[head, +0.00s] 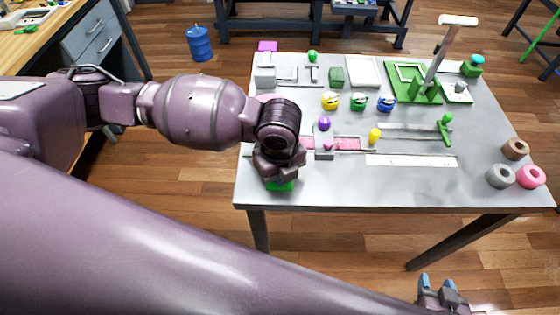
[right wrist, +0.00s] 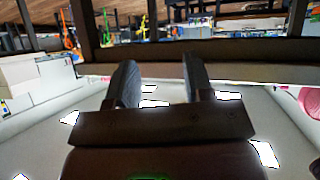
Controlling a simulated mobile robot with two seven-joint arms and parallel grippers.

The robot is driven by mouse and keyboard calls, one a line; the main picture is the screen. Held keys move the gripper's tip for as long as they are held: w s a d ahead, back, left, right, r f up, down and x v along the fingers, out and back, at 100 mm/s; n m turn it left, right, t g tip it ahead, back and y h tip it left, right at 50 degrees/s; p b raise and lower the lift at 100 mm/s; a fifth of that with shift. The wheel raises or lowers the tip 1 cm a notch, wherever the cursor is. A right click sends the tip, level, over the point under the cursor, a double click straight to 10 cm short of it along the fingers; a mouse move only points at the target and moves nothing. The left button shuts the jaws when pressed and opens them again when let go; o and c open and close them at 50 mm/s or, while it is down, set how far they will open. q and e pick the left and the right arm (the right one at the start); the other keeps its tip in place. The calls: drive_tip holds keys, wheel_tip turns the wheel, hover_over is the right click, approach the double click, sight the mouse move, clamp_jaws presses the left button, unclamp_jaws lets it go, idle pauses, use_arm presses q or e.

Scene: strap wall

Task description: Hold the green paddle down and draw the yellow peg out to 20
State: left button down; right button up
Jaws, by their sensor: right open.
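The green paddle (head: 280,186) shows as a small green patch at the front left of the grey table, mostly hidden under my left gripper (head: 279,172). My left gripper points down right over it; its fingertips are hidden, so contact and jaw state cannot be told. The yellow peg (head: 375,135) stands upright at the right end of the pink strap (head: 347,143), behind the left part of a white scale strip (head: 410,160). The scale's numbers are too small to read. My right gripper (head: 437,283) is open and empty, low in front of the table; its spread fingers also show in the right wrist view (right wrist: 156,82).
A purple knob (head: 324,123) stands left of the peg and a green-topped post (head: 446,122) right of it. Yellow, green and blue rings (head: 358,102) sit behind. Several rolls (head: 500,176) lie at the right edge. The table front right of the paddle is clear.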

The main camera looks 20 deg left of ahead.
drive_tip(key=shift+w+d, duration=0.1)
drive_tip(key=shift+w, duration=0.05)
drive_tip(key=shift+c, duration=1.1)
drive_tip(key=w+a+r, duration=0.1)
drive_tip(key=w+r, duration=0.1)
drive_tip(key=w, duration=0.1)
drive_tip(key=w+a+r+t, duration=0.1)
drive_tip(key=w+r, duration=0.1)
drive_tip(key=w, duration=0.2)
drive_tip(key=w+a+r+n+t+y, duration=0.1)
drive_tip(key=w+r, duration=0.1)
drive_tip(key=w, duration=0.1)
drive_tip(key=shift+w+r, duration=0.15)
drive_tip(key=shift+r, duration=0.15)
clamp_jaws()
drive_tip(key=w+a+r+n+g+y, duration=0.3)
drive_tip(key=w+a+r+n+y, duration=0.25)
drive_tip(key=w+a+r, duration=1.8)
drive_tip(key=shift+s+d+f+m+g+h, duration=0.25)
drive_tip(key=shift+s+f+m+g+h, duration=0.85)
drive_tip(key=shift+f, duration=2.35)
drive_tip(key=shift+s+d+f+m+g+h, duration=0.2)
drive_tip(key=shift+s+f+g+h, duration=0.6)
drive_tip(key=shift+f+g, duration=1.8)
drive_tip(key=shift+s+d+f+m+g+h, duration=0.25)
drive_tip(key=shift+s+f+m+g+h, duration=0.55)
drive_tip(key=shift+f, duration=3.5)
drive_tip(key=shift+s+t, duration=0.2)
drive_tip(key=shift+t, duration=0.1)
